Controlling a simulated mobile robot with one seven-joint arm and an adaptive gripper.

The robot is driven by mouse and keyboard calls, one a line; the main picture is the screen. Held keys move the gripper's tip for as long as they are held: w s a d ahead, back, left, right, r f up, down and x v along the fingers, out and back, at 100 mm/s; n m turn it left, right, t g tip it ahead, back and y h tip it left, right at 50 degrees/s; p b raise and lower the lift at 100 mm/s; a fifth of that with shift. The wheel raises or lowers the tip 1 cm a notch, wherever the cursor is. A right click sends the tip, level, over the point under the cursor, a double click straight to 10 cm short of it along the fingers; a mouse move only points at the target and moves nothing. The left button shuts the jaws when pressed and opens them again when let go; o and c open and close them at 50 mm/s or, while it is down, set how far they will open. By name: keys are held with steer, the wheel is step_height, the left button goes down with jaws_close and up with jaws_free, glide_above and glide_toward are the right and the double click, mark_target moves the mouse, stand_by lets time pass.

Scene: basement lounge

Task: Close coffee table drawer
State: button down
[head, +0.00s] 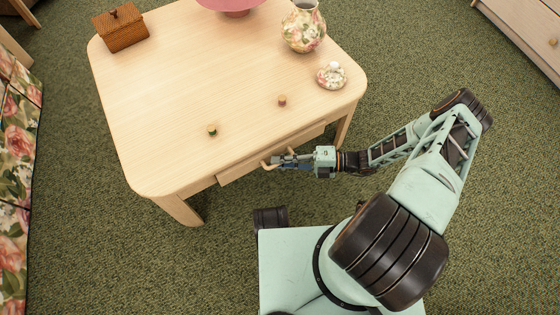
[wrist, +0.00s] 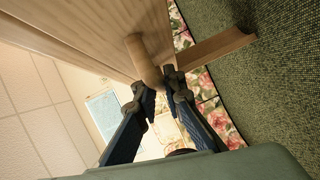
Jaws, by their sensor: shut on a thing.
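The coffee table (head: 160,90) is pale wood with rounded corners. Its drawer front (head: 238,172) shows under the near edge of the tabletop. It seems to stand out a little, but I cannot tell exactly how far. A wooden bar handle (head: 265,164) sticks out from the drawer front. My gripper (head: 277,161) is at the handle, reaching in from the right. In the wrist view my gripper (wrist: 163,84) is shut on the end of the round handle (wrist: 143,60), close to the wooden drawer face (wrist: 95,28). The inside of the drawer is hidden.
On the tabletop are a wicker box (head: 121,30), a pink dish (head: 232,5), a floral vase (head: 303,30), a small lidded floral pot (head: 331,76) and two small corks (head: 212,130) (head: 282,100). A floral sofa (head: 20,150) is at left. Green carpet surrounds the table.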

steer(key=shift+w+a, duration=0.3)
steer(key=shift+w, duration=0.35)
steer(key=shift+w+a, duration=0.3)
steer(key=shift+w, duration=0.3)
steer(key=c, duration=2)
jaws_free()
steer(key=d, duration=0.4)
steer(key=s+d+r, duration=0.1)
steer(key=d, duration=0.6)
steer(key=shift+s+d+r, duration=0.2)
steer(key=shift+d, duration=0.2)
